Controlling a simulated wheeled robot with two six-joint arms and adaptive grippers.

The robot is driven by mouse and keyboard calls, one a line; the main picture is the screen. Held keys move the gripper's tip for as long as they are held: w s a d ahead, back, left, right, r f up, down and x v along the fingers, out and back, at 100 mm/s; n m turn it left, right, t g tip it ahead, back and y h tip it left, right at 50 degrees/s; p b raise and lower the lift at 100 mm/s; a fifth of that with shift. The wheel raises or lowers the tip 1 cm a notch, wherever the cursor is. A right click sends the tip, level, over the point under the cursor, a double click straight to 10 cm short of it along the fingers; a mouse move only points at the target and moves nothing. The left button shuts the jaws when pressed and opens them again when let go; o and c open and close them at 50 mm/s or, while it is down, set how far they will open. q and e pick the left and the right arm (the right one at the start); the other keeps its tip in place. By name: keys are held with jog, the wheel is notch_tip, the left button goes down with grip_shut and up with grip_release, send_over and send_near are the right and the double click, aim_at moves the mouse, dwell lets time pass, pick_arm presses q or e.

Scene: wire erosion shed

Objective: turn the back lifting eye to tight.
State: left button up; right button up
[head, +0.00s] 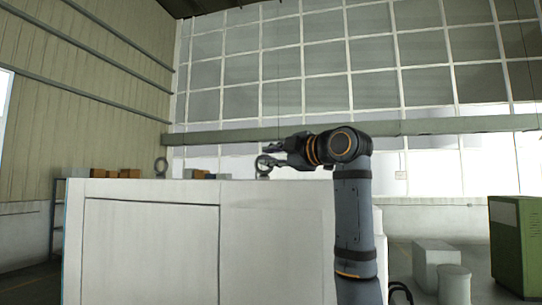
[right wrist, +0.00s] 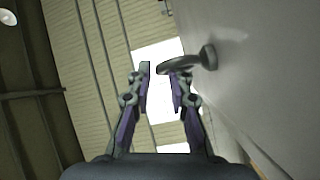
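A grey ring-shaped lifting eye (head: 263,165) stands on the top of the white machine, at my right gripper (head: 272,161) in the head view. The same eye (right wrist: 196,61) shows in the right wrist view on a round base. There my right gripper (right wrist: 160,76) is open, its two fingers apart. The near edge of the ring appears between the fingertips; I cannot tell whether they touch it. A second lifting eye (head: 161,167) stands upright farther left on the machine top. I cannot tell for sure which eye is the back one. My left gripper is not in view.
The white machine cabinet (head: 150,250) fills the lower middle. Orange-brown boxes (head: 115,173) show behind its top edge. A green cabinet (head: 515,245) and a pale drum (head: 454,284) stand at the right.

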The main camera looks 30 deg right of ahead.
grip_shut()
jog(key=shift+r, duration=0.1)
jog(key=shift+a+m+h, duration=0.15)
jog(key=shift+m+h, duration=0.25)
jog(key=shift+h, duration=0.1)
jog(key=h, duration=0.1)
jog(key=m+h, duration=0.1)
jog(key=shift+a+m+h, duration=0.3)
jog(key=shift+h, duration=0.1)
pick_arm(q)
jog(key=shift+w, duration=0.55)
pick_arm(e)
jog(key=shift+s+r+m+h, duration=0.15)
jog(key=shift+m+h, duration=0.75)
jog(key=shift+h, duration=0.3)
